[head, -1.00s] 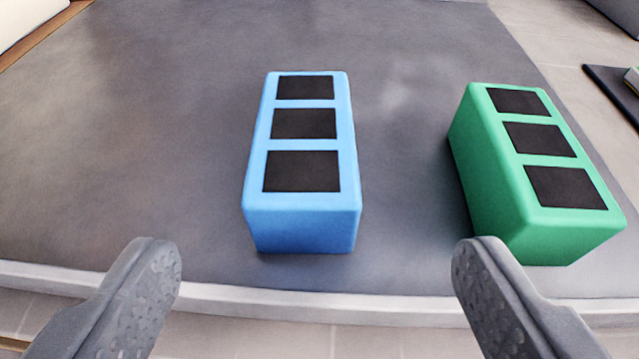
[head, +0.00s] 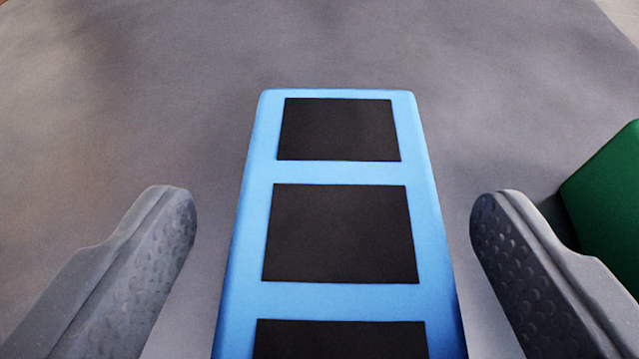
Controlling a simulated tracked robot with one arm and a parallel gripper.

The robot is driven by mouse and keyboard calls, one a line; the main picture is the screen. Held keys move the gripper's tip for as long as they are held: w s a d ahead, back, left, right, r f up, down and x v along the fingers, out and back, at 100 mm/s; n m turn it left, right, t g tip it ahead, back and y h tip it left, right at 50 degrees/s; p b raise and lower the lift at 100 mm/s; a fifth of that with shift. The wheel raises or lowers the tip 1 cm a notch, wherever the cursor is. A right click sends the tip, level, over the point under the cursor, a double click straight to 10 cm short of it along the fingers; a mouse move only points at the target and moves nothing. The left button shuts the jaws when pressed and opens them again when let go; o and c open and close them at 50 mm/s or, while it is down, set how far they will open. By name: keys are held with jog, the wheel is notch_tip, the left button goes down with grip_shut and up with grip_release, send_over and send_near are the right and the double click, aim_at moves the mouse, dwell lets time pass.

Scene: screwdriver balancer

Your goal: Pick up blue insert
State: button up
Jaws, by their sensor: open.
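The blue insert (head: 341,172) is a light-blue block with black rectangular panels on its top. It stands on the grey surface in the middle of the head view, and its near end is cut off by the bottom edge. My gripper (head: 333,215) is open, with one grey finger to the left of the insert and one to the right. A gap shows between each finger and the insert's sides, so neither appears to touch it. How high the fingertips are relative to the insert's top is hard to tell.
A green block (head: 610,205) stands at the right edge, partly out of view, close behind my right finger. The grey surface (head: 130,110) is clear to the left of and beyond the blue insert.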

jog(key=shift+x, duration=0.85)
jog(key=shift+f, duration=0.1)
jog(key=c, duration=1)
